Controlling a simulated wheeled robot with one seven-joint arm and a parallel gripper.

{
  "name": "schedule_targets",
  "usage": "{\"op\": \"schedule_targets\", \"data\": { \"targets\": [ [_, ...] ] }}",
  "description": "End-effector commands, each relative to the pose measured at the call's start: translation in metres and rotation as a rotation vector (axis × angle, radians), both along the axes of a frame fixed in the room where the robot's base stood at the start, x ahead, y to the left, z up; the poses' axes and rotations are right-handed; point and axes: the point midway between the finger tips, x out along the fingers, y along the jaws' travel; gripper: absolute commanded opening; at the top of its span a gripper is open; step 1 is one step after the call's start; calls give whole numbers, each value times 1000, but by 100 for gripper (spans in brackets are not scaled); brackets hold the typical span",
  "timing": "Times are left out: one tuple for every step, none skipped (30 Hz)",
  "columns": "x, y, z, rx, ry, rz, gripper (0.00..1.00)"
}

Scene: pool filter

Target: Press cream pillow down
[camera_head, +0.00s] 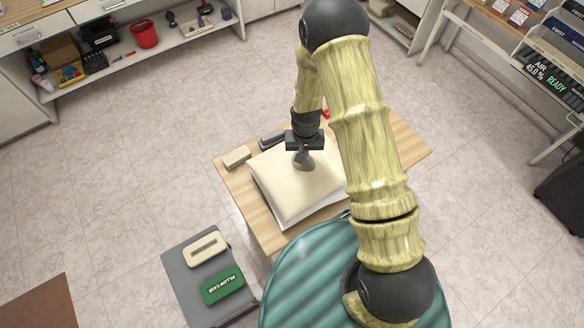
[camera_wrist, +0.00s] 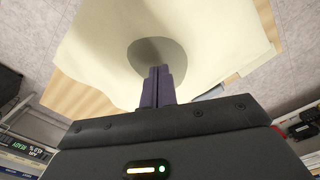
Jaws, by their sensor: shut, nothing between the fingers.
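The cream pillow (camera_head: 285,187) lies flat on the wooden table, on top of a white layer (camera_head: 323,209). It also fills the upper part of the wrist view (camera_wrist: 210,60). My gripper (camera_head: 304,160) is over the pillow's upper right part, pointing down, with its fingers shut and empty. In the wrist view the fingertips (camera_wrist: 160,70) reach a dark round patch on the pillow, which may be a dent or a shadow. I cannot tell how deep the contact is. My arm hides the pillow's right side.
The wooden table (camera_head: 235,186) also bears a beige block (camera_head: 237,157) and a dark grey item (camera_head: 271,139) behind the pillow. A grey side table (camera_head: 180,262) at lower left holds a green case (camera_head: 222,285) and a beige-topped case (camera_head: 207,248). Open floor lies to the left.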

Motion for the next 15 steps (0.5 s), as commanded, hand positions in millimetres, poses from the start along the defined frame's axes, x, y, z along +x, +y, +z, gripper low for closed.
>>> {"op": "schedule_targets", "data": {
  "targets": [
    [0,0,0,0,0,0,0],
    [0,0,0,0,0,0,0],
    [0,0,0,0,0,0,0],
    [0,0,0,0,0,0,0],
    [0,0,0,0,0,0,0],
    [0,0,-1,0,0,0,0],
    [0,0,-1,0,0,0,0],
    [0,0,-2,0,0,0,0],
    [0,0,-2,0,0,0,0],
    [0,0,-2,0,0,0,0],
    [0,0,-3,0,0,0,0],
    [0,0,-3,0,0,0,0],
    [0,0,-4,0,0,0,0],
    [0,0,-4,0,0,0,0],
    [0,0,-5,0,0,0,0]
  ]
}}
